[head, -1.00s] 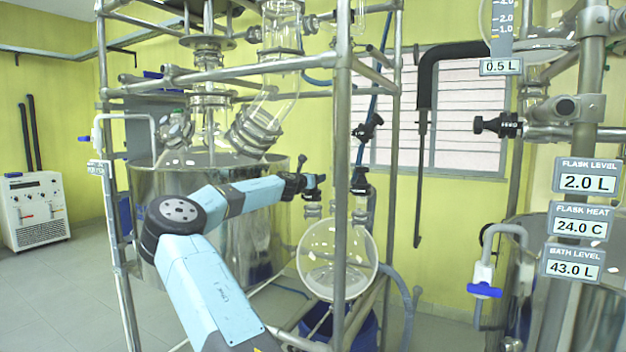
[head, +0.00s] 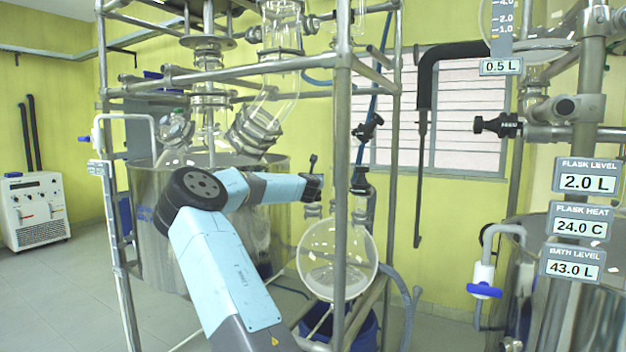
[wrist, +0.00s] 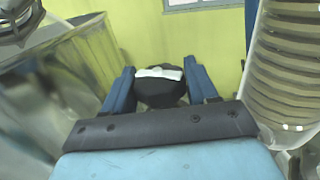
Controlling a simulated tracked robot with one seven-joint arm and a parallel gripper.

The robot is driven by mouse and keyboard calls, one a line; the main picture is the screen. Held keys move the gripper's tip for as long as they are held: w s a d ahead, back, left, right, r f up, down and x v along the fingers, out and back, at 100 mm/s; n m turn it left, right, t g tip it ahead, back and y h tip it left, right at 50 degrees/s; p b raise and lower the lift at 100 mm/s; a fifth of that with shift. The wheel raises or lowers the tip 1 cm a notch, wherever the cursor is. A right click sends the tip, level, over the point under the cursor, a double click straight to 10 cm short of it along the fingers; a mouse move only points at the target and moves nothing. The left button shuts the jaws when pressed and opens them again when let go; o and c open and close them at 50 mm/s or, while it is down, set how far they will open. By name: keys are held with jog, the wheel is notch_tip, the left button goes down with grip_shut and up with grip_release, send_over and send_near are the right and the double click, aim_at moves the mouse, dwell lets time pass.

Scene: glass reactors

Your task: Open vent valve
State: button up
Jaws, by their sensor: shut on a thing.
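The vent valve shows in the wrist view as a round black knob (wrist: 160,92) with a white mark on top. My gripper (wrist: 159,82) has its two blue fingers on either side of this knob and is shut on it. In the head view my gripper (head: 315,187) is at the valve, just left of the steel post and above the round glass flask (head: 325,255). The gripper hides most of the valve there, so I cannot tell how far the knob is turned.
A steel post (head: 342,120) stands close to the right of my gripper. Another black valve (head: 360,181) is just beyond it. Ribbed clear glass (wrist: 290,75) is close on the right in the wrist view. A large steel bath (head: 165,215) stands behind my arm.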

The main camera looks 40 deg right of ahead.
jog(key=n+t+y, duration=0.3)
jog(key=y, duration=0.1)
jog(key=shift+s+d, duration=0.1)
jog(key=shift+n+t+y, duration=0.4)
jog(key=shift+n+y, duration=0.3)
jog(key=shift+y, duration=0.1)
jog(key=o, duration=0.7)
jog(key=shift+o, duration=0.2)
jog(key=shift+w+a+m+g+h, duration=0.15)
jog(key=shift+m+g+h, duration=0.2)
jog(key=shift+h, duration=0.2)
jog(key=shift+w+a+m+g+h, duration=0.1)
jog(key=shift+m+g+h, duration=0.15)
jog(key=shift+m+h, duration=0.25)
jog(key=m+g+h, duration=0.3)
jog(key=h, duration=0.1)
jog(key=shift+s+d+m+g+h, duration=0.1)
jog(key=shift+m+g+h, duration=0.8)
jog(key=shift+g, duration=0.4)
jog(key=shift+s+d+m+g+h, duration=0.1)
jog(key=shift+m+g+h, duration=0.55)
jog(key=shift+m+g, duration=0.5)
